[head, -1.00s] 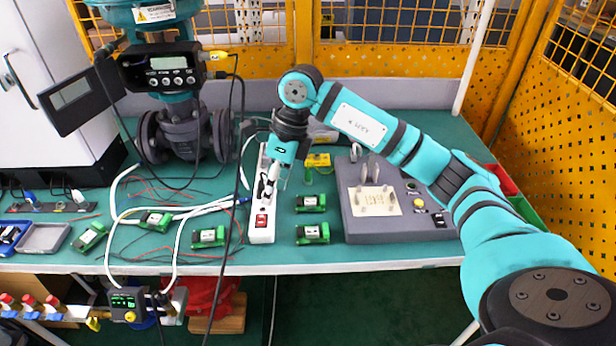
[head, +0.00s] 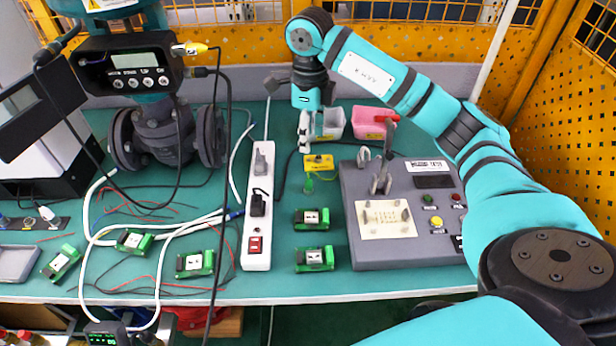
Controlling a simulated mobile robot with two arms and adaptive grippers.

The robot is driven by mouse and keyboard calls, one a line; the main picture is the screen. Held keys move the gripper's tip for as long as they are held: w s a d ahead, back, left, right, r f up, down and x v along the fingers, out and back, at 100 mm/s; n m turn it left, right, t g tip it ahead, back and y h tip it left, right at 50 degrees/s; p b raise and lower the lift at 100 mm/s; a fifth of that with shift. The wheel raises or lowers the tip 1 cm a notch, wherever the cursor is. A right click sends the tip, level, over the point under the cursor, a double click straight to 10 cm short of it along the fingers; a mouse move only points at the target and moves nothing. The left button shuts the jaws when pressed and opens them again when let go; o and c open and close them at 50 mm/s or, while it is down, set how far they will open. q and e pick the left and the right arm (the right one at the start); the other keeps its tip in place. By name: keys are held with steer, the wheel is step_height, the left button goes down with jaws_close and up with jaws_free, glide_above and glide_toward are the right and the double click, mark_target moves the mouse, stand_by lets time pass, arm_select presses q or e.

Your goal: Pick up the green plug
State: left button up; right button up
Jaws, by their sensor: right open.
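A yellow block (head: 318,162) lies on the table right of the power strip, with a small green piece (head: 309,185) at its near side that looks like the green plug. Several green modules with white labels also lie on the table, one (head: 312,219) just in front of it and another (head: 314,259) nearer the edge. My right gripper (head: 308,143) points down just behind the yellow block. It is open, with nothing seen between its fingers, and appears apart from the green piece. My left gripper is not in view.
The white power strip (head: 257,220) with dark plugs stands to the left. A grey test box (head: 408,245) with upright levers stands to the right. White and pink bins (head: 368,124) are behind. Loose cables and a valve with positioner (head: 135,75) fill the left.

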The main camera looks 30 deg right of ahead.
glide_above(308, 178)
steer(key=s, duration=0.1)
step_height(308, 178, down, 5)
steer(key=shift+a+f+p, duration=0.1)
steer(key=shift+f+p, duration=0.1)
steer(key=shift+p, duration=0.2)
steer(key=f, duration=0.5)
steer(key=shift+w+p, duration=0.2)
steer(key=shift+p, duration=0.1)
steer(key=shift+f, duration=0.55)
steer(key=f, duration=0.1)
steer(key=f+p, duration=0.1)
steer(key=f, duration=0.1)
steer(key=shift+w+f, duration=0.25)
steer(key=shift+f, duration=0.1)
steer(key=shift+d+f, duration=0.2)
steer(key=shift+f, duration=0.15)
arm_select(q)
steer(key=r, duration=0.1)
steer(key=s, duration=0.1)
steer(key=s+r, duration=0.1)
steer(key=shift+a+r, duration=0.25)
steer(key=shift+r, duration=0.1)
arm_select(e)
jaws_close()
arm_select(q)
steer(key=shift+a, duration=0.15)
